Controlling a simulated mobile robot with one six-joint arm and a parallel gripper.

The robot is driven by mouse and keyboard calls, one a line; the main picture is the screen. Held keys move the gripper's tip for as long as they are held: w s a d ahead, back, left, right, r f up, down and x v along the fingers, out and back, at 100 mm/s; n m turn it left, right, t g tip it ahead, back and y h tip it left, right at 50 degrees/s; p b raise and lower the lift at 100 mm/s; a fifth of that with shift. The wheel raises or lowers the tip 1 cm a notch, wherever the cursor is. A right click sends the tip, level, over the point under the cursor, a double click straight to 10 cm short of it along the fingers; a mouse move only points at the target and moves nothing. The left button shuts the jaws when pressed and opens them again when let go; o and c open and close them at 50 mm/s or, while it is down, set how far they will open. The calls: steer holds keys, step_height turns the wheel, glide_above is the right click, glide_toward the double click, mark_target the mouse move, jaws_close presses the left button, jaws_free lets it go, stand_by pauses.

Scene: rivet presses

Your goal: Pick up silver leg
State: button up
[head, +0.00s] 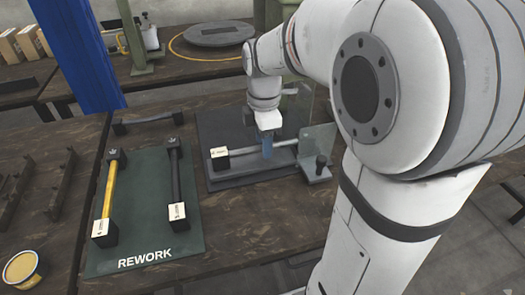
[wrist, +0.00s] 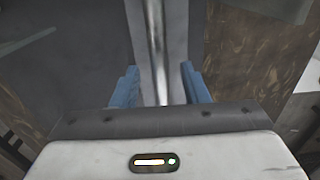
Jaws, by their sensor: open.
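The silver leg (head: 240,154) lies across a grey fixture (head: 238,177) on the table, with a pale-labelled dark end block (head: 219,158) at its left. Its right end lies near an upright plate. My gripper (head: 267,148) points down over the leg's middle, its blue fingers at the leg. In the wrist view the shiny bar (wrist: 157,50) runs between the two open blue fingers of my gripper (wrist: 158,87), with a gap on each side. The fingers partly hide the leg in the head view.
A green REWORK mat (head: 145,200) holds a yellow leg (head: 109,190) and a black leg (head: 176,175). A blue post (head: 80,55) rises behind.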

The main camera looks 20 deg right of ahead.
step_height(320, 180, down, 2)
steer(key=shift+f, duration=0.2)
jaws_close()
stand_by(0.4)
